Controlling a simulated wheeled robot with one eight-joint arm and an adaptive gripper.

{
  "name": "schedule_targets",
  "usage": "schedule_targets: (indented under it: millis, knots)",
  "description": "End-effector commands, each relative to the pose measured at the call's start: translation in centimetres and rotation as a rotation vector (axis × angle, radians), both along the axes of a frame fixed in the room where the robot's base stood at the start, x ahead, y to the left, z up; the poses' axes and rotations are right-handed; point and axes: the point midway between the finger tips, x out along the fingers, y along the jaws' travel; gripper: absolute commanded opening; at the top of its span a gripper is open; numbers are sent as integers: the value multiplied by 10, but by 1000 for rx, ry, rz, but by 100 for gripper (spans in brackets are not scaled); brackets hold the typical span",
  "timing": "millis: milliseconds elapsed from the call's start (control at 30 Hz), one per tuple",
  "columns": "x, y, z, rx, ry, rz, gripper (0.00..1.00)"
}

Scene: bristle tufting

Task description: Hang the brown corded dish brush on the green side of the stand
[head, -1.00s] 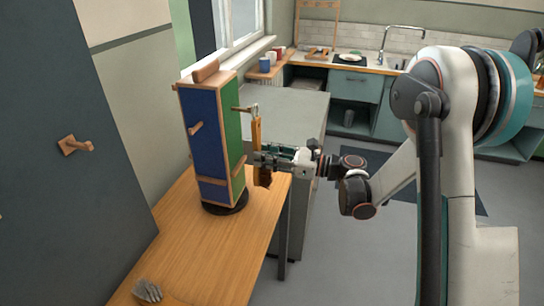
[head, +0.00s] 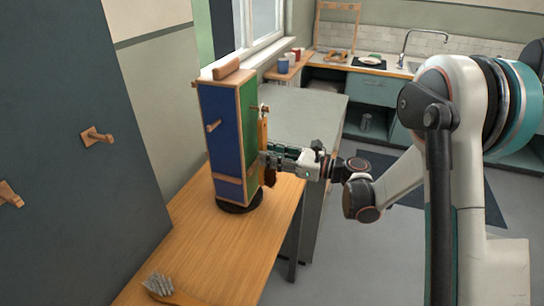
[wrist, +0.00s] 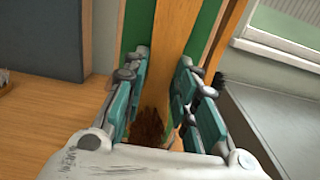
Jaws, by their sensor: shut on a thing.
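The stand has a blue side (head: 222,135) and a green side (head: 248,120), with wooden edges and a dark round base (head: 239,205). A peg (head: 257,108) sticks out high on the green side. The dish brush (head: 263,133) hangs upright beside the green side, its wooden handle up and dark brown bristles (head: 271,179) down. Its top is level with the peg; I cannot tell whether the cord is over the peg. My gripper (head: 266,157) is shut on the brush. The wrist view shows the handle (wrist: 178,55) and bristles (wrist: 148,125) between the fingers.
The stand is on a wooden table (head: 215,245). Another brush with grey bristles (head: 158,284) lies at the table's front. Wooden pegs (head: 97,137) stick out of the dark panel at left. A grey cabinet (head: 305,120) stands behind the table.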

Motion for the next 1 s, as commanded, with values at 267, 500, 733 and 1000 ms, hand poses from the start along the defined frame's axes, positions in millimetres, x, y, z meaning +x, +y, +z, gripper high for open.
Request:
schedule_targets:
  millis: [267,500,733,1000]
  knots:
    - [0,0,0,0,0,0,1]
    - [0,0,0,0,0,0,50]
    - [0,0,0,0,0,0,50]
    - [0,0,0,0,0,0,50]
